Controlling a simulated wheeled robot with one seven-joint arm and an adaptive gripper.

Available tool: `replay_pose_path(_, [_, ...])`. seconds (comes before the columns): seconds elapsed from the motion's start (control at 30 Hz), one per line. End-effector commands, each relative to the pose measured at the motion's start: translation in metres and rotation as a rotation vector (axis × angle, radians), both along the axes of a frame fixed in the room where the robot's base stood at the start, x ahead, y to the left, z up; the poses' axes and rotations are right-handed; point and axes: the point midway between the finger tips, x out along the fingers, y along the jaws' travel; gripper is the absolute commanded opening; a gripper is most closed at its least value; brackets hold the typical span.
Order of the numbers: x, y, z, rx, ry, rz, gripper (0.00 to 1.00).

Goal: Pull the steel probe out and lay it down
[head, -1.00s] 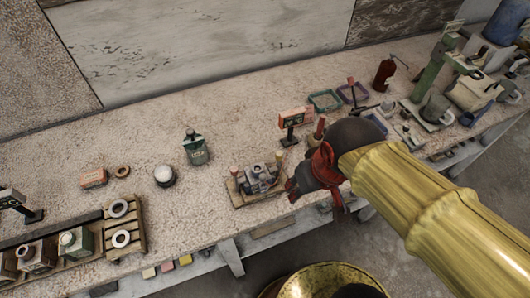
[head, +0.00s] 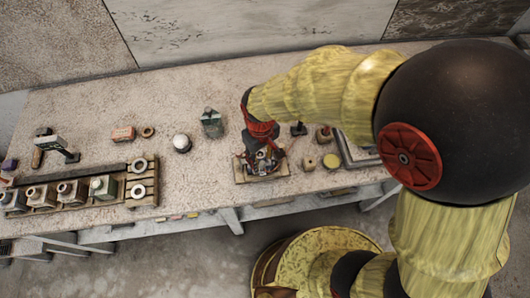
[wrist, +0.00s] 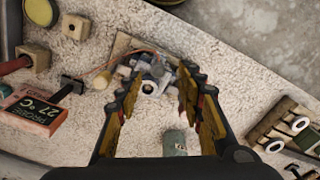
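A grey metal block assembly (wrist: 148,88) with a round dark hole stands on a small wooden board (wrist: 122,44). It also shows in the head view (head: 262,168), partly hidden by my gripper. I cannot make out the steel probe apart from the other metal parts. My gripper (wrist: 160,77) is open, with its toothed fingers spread either side of the block in the wrist view and nothing seen held. In the head view my gripper (head: 262,142) points down over the board. A thin reddish cable (wrist: 140,47) runs by the block.
Bare bench (head: 215,165) lies between.

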Motion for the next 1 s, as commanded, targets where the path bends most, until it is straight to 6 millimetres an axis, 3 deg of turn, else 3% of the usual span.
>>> replay_pose_path(0.2, [-0.001,-0.001,-0.035,-0.002,0.002,-0.001,0.38])
replay_pose_path(0.4, [0.0,-0.001,-0.055,-0.001,0.002,-0.002,0.38])
replay_pose_path(0.8, [0.0,-0.001,-0.061,0.0,0.0,-0.002,0.38])
replay_pose_path(1.0, [0.0,-0.001,-0.061,0.0,0.0,-0.002,0.26])
